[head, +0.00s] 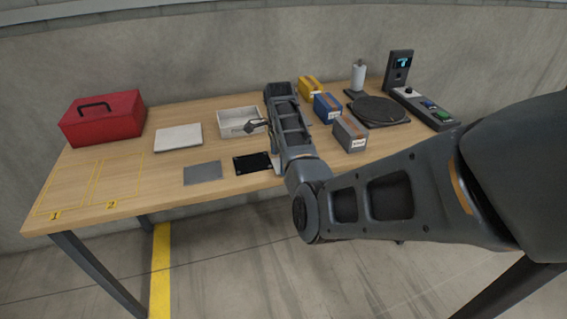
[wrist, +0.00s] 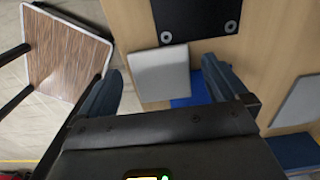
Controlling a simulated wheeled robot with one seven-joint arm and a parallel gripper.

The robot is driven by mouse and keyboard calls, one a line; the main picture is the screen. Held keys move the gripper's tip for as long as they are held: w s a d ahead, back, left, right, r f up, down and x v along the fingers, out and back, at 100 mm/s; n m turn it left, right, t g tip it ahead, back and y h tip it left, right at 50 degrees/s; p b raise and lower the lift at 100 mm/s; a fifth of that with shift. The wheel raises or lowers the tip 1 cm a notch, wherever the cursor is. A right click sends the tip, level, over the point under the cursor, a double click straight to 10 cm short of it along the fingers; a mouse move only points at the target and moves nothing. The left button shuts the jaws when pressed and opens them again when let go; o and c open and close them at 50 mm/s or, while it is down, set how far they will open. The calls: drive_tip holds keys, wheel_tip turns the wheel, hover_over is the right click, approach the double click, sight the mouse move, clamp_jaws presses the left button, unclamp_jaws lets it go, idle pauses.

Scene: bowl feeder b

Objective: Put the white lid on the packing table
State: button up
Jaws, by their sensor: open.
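The white lid (wrist: 158,76) is a flat, pale square in the wrist view. It lies near the table's front edge, partly over a blue patch (wrist: 192,92). In the head view only a pale sliver (head: 277,165) shows beside my arm, perhaps the same lid. My gripper (wrist: 163,68) is open, its dark fingers to the left and right of the lid in the wrist view. No contact with the lid is visible; the height gap is hard to judge. My arm hides the fingertips in the head view. Which surface is the packing table is not marked; a wooden table (head: 90,165) spans the head view.
A black plate (head: 253,162), a grey plate (head: 203,172), a white slab (head: 178,138) and an open white box (head: 232,123) lie nearby. A grey box (head: 350,134) stands right of my arm. A separate white-rimmed brown top (wrist: 65,52) shows beyond the table edge. Outlined areas at left are empty.

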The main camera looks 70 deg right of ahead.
drive_tip(key=shift+f, duration=0.7)
drive_tip(key=shift+c, duration=0.4)
drive_tip(key=c, duration=1)
drive_tip(key=shift+r, duration=0.15)
drive_tip(key=shift+c, duration=0.2)
